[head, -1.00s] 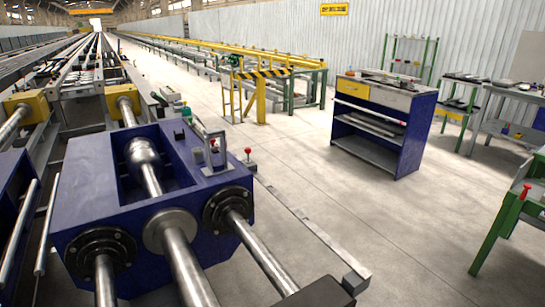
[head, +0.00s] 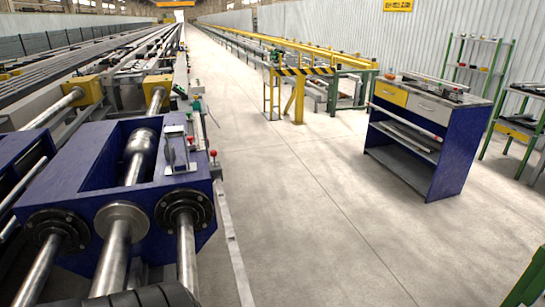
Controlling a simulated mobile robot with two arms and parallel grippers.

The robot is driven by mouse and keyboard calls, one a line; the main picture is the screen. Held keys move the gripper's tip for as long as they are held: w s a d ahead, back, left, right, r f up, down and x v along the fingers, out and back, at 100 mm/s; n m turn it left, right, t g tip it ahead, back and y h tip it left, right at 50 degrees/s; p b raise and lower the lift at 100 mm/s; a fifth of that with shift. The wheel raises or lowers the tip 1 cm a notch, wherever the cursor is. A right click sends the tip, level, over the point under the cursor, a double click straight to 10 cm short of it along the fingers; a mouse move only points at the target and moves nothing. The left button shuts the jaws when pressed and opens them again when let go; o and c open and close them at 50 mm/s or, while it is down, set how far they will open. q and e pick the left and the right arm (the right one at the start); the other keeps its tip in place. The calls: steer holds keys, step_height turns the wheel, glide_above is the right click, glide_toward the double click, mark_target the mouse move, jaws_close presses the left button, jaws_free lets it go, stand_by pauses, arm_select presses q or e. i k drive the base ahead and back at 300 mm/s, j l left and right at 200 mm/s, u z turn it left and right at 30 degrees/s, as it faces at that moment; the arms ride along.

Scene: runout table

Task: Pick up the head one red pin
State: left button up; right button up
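Two small red-topped parts show on the blue machine block (head: 185,182) at left: one red knob (head: 191,139) by the grey upright bracket, and another red knob (head: 213,154) on a short stem at the block's right edge. I cannot tell whether either is a head pin. The red pin seen earlier on the green-legged stand at right is out of this view. Neither of my grippers is recognisable in the head view.
A blue cabinet (head: 440,150) with a yellow drawer stands at right. The green stand (head: 530,281) is cut off at the lower right. Yellow-railed tables (head: 300,85) run back in the middle. The concrete floor (head: 310,215) between machine and cabinet is clear.

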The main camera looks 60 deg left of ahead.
mark_target(213, 153)
steer(key=i+l, duration=0.1)
steer(key=i, duration=0.35)
steer(key=i+l+u, duration=0.15)
steer(key=i, duration=0.3)
steer(key=i+j+u, duration=0.15)
steer(key=u, duration=0.3)
steer(key=i+u, duration=0.65)
steer(key=u, duration=0.2)
steer(key=i+l+u, duration=0.2)
steer(key=u, duration=0.25)
steer(key=i, duration=0.1)
